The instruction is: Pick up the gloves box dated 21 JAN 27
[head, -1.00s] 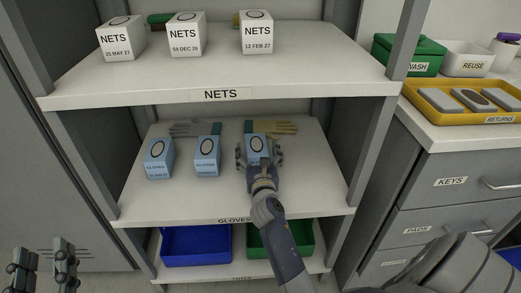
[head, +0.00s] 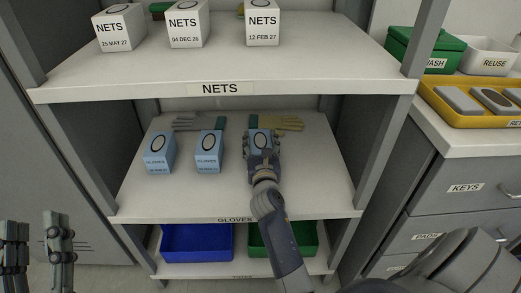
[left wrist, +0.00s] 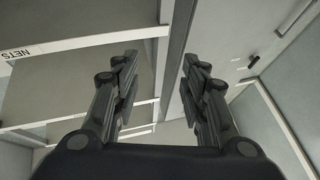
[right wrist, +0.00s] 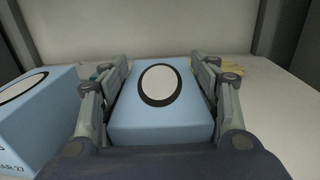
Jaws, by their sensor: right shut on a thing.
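Three light blue gloves boxes stand in a row on the middle shelf (head: 310,205): a left box (head: 159,152), a middle box (head: 208,152) and a right box (head: 262,137). My right gripper (head: 262,148) is shut on the right box, with a finger on each side. In the right wrist view this box (right wrist: 160,115) fills the space between the fingers (right wrist: 160,90), its oval mark facing the camera. Its date is hidden; the dates on the other two are too small to read surely. My left gripper (head: 37,240) is open and empty, in front of the shelving at lower left.
Gloves lie behind the boxes, a grey one (head: 190,123) and a yellow one (head: 289,123). The NETS shelf (head: 300,75) is above. Blue (head: 190,243) and green (head: 300,238) bins are below. A yellow returns tray (head: 450,105) sits on the right counter.

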